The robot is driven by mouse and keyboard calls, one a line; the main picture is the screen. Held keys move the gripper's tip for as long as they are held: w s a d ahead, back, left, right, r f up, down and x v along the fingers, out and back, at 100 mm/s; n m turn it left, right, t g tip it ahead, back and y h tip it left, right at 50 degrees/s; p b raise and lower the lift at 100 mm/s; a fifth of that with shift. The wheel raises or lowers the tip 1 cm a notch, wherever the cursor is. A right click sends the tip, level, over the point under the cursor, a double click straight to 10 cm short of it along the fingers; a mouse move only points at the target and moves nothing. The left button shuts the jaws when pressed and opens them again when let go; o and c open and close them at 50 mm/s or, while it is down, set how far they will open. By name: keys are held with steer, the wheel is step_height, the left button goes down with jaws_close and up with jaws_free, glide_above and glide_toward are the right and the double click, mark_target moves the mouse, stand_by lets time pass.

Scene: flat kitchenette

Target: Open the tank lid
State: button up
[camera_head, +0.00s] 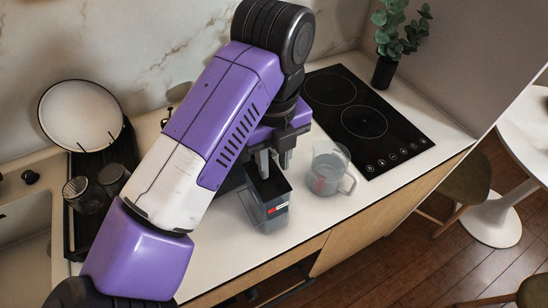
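My gripper (275,163) points down at the appliance's upper rear part. Its two fingers are apart, with nothing visible between them. I cannot tell whether they touch the appliance.
A clear jug (328,183) stands close to the right of the appliance. A black hob (365,120) and a potted plant (386,70) are further right. A dark tray with glasses (88,195) and a round plate (80,115) are at left, beside the sink (25,235).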

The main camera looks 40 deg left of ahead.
steer(key=shift+f, duration=0.15)
jaws_close()
